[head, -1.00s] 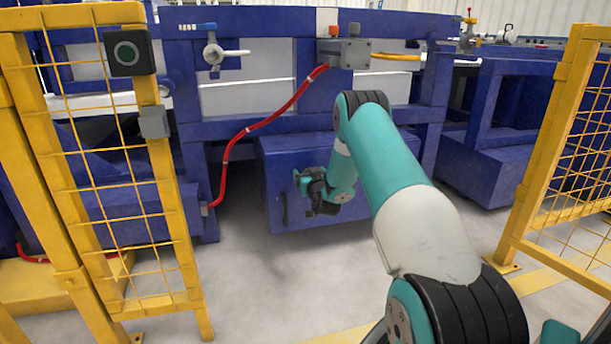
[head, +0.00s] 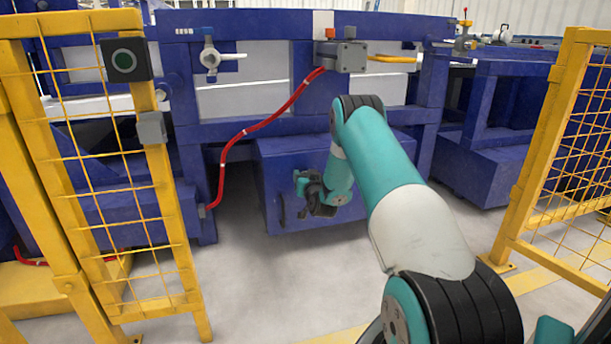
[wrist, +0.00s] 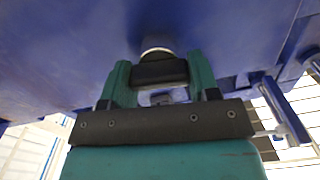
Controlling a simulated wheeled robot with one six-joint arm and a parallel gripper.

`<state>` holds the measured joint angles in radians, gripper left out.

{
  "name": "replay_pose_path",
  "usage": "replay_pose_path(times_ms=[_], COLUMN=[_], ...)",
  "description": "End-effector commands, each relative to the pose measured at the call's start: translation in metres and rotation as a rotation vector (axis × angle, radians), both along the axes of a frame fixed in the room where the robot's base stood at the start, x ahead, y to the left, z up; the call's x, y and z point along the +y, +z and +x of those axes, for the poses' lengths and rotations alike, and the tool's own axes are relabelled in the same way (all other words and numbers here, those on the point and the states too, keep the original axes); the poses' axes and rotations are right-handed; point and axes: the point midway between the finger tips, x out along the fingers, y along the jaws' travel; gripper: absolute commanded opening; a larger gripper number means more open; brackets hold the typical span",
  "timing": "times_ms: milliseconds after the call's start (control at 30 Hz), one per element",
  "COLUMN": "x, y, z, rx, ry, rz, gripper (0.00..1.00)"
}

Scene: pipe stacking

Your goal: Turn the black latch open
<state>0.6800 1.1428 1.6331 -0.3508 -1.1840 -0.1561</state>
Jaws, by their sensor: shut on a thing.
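The black latch (wrist: 158,72) shows in the wrist view as a dark block below a pale round collar on a blue surface. My gripper (wrist: 160,80) has one teal finger on each side of it and is shut on it. In the head view my gripper (head: 306,188) is at the front of the blue box (head: 345,212), near its left part. There the latch is hidden by my gripper and wrist, and its exact angle cannot be told.
A dark handle (head: 283,211) is on the box's lower left. A red hose (head: 262,125) hangs down left of the box. Yellow mesh fences (head: 185,235) stand at left and right. The grey floor in front of the box is clear.

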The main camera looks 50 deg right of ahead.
Motion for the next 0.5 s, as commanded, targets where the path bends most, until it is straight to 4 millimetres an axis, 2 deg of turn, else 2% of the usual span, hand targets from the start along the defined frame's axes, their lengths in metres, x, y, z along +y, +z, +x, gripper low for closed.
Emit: replay_pose_path(times_ms=[500], x=[-0.0019], y=[0.0023], z=[-0.0015], rx=[-0.249], ry=[0.0], rz=[0.41], gripper=[0.32])
